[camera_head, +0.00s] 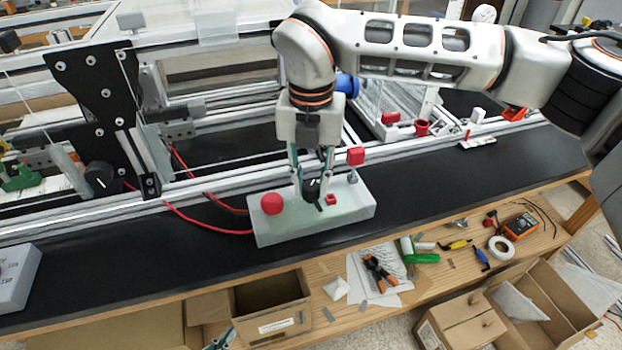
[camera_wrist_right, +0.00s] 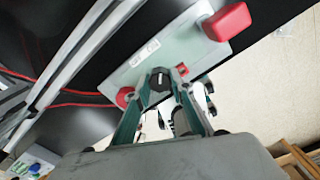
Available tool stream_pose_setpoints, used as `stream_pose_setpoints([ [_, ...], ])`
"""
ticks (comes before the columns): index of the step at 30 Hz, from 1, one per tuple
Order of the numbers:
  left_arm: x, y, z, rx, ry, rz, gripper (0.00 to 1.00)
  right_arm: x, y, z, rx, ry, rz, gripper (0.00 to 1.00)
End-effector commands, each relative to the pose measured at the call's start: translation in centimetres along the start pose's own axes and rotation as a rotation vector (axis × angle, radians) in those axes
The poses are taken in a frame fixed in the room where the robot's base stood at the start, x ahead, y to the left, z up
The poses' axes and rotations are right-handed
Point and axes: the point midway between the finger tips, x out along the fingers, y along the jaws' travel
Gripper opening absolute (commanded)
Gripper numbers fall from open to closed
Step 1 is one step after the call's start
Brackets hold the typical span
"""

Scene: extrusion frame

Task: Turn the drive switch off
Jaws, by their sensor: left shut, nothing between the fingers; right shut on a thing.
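A pale green-grey control box (camera_head: 345,210) lies on the black bench top, and it also shows in the right wrist view (camera_wrist_right: 138,62). It carries a black rotary switch knob (camera_wrist_right: 160,79), a round red button (camera_head: 272,204), a small red part (camera_head: 331,199) and a raised red block (camera_head: 355,156). My right gripper (camera_head: 312,192) reaches down from above with its fingers shut on the black knob, partly hiding it in the head view. The knob's markings are unreadable. My left gripper (camera_head: 222,340) shows only partly at the bottom edge, shut and empty, away from the box.
Red cables (camera_head: 205,222) run from the box's left side. The aluminium extrusion frame (camera_head: 225,188) stands close behind it. A black dial (camera_head: 101,178) sits on the frame at left. An open cardboard box (camera_head: 270,303) and loose tools lie below. The bench right of the box is clear.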

Motion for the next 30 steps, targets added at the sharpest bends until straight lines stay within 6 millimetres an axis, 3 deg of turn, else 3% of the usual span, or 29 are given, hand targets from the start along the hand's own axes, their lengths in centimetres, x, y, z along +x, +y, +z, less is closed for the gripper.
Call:
stream_pose_setpoints([
  [30, -1.2, -0.6, -2.9, 0.004, 0.018, -0.005, 0.0, -0.3, 0.0, 0.0, -0.904, -0.003, -0.001, 0.01],
])
